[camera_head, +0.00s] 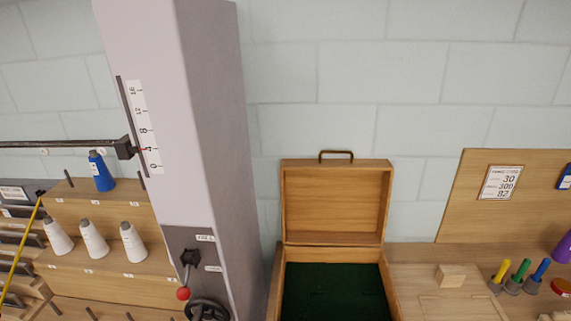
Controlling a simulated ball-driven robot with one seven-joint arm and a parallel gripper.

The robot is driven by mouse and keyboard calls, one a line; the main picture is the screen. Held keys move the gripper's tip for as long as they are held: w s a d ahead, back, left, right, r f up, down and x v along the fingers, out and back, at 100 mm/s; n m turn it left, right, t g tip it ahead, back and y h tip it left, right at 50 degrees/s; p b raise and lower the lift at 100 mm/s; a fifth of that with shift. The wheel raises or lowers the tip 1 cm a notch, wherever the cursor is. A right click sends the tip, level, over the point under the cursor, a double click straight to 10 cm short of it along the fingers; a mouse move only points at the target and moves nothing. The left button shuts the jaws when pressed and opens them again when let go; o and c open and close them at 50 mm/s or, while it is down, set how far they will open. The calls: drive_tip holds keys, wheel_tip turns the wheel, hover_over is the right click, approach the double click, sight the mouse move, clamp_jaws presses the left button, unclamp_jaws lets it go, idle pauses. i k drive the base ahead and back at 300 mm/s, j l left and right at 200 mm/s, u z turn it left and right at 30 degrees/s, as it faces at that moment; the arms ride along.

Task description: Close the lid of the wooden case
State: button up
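The wooden case (276,297) stands open at the lower middle, with a dark green lining (335,290) inside. Its lid (335,203) stands raised at the back, close to upright, with its hollow inner side facing me. A brown handle (336,155) sits on the lid's top edge. The front of the case is cut off by the bottom of the picture. My gripper is not in view.
A tall grey column (180,110) with a scale, a red-knobbed lever (183,293) and a handwheel stands left of the case. Stepped wooden racks with thread cones (95,238) are further left. A wooden block (450,275) and coloured pegs (520,272) are at right.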

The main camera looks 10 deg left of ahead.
sight(326, 202)
drive_tip(key=i+j, duration=0.4)
drive_tip(key=i, duration=0.25)
drive_tip(key=i+j+z, duration=0.15)
drive_tip(key=i+j, duration=0.2)
drive_tip(key=i, duration=0.3)
drive_tip(key=i+j, duration=0.45)
drive_tip(key=i, duration=0.15)
drive_tip(key=z, duration=0.05)
